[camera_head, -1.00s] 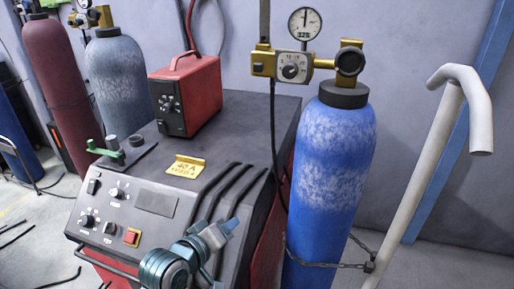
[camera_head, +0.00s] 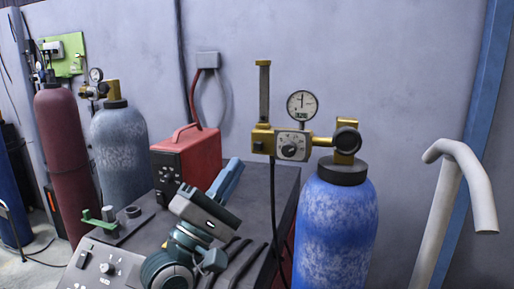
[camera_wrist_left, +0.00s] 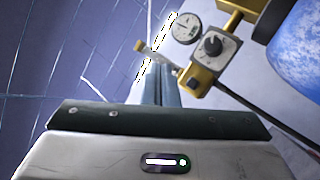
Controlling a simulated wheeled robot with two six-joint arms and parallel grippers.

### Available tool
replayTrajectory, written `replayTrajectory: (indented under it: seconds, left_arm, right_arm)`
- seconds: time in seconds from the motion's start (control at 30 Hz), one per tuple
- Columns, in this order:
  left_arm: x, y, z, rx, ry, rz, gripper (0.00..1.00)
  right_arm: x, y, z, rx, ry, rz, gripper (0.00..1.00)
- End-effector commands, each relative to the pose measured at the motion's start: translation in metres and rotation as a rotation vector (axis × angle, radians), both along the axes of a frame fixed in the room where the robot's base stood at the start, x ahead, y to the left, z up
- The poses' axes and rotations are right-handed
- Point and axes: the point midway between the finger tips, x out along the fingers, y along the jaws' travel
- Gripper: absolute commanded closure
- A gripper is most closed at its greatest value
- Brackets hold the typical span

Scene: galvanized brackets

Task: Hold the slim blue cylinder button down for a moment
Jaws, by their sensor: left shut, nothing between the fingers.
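The large blue cylinder (camera_head: 335,235) stands upright at the right of the head view. Its brass regulator block (camera_head: 262,139) carries a dark dial knob (camera_head: 291,151), a gauge (camera_head: 302,104) and a small dark square (camera_head: 258,146) on its left end. I cannot tell for sure which part is the slim blue cylinder button. My left gripper (camera_head: 234,167) is shut and empty, raised to the left of and below the regulator, apart from it in the picture. In the left wrist view, the regulator (camera_wrist_left: 203,82) lies beyond and right of the shut fingers (camera_wrist_left: 154,72).
A red box (camera_head: 187,160) sits on the dark machine top behind my left arm. A white bent handle (camera_head: 462,165) stands at right. A hose (camera_head: 273,205) hangs below the regulator. Red and grey cylinders (camera_head: 65,160) (camera_head: 120,150) stand at left.

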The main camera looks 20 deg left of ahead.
Motion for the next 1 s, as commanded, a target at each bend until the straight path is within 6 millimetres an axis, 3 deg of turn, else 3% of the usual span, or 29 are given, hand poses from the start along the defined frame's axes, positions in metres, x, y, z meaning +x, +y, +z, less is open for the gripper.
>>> replayTrajectory:
  seconds: [0.37, 0.77, 1.0]
  left_arm:
    - [0.008, 0.000, -0.002, 0.003, 0.001, 0.002, 1.00]
    - [0.061, -0.002, -0.003, 0.003, 0.001, 0.003, 1.00]
    - [0.083, -0.003, -0.002, 0.003, 0.002, 0.002, 1.00]
  right_arm:
    - [0.001, -0.006, -0.004, -0.006, -0.001, 0.002, 1.00]
    - [0.001, -0.007, -0.028, -0.008, -0.001, 0.002, 1.00]
    - [0.001, -0.007, -0.031, -0.007, -0.001, 0.002, 1.00]
